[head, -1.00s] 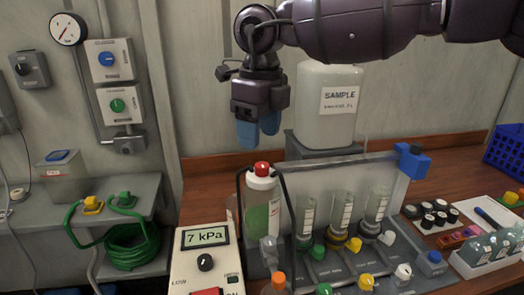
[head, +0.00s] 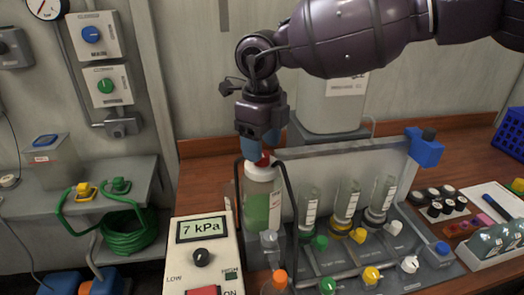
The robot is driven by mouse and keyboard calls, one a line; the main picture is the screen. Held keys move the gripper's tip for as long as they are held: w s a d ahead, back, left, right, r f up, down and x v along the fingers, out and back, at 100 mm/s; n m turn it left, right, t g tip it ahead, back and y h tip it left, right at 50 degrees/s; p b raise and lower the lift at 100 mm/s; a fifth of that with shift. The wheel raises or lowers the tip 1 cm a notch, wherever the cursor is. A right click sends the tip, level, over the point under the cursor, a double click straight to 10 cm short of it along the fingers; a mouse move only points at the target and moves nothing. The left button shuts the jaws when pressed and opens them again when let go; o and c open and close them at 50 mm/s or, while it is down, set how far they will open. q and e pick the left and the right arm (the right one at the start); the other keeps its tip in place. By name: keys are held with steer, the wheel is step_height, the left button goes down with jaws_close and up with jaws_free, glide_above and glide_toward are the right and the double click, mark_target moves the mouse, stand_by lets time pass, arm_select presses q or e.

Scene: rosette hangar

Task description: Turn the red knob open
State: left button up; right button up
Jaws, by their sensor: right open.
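The red knob (head: 263,160) sits on top of a white-capped bottle (head: 261,204) with a green label, at the middle of the bench. My right gripper (head: 260,148) points down right over the knob. Its blue fingers are apart, one at the left and one at the right, and their tips are at about the knob's height. They partly hide the knob; I cannot tell whether they touch it. My left gripper is out of view.
A meter box (head: 205,238) reading 7 kPa stands front left. A large sample container (head: 330,105) is behind. Black tubing rises beside the bottle.

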steer(key=shift+f, duration=1.2)
steer(key=c, duration=0.9)
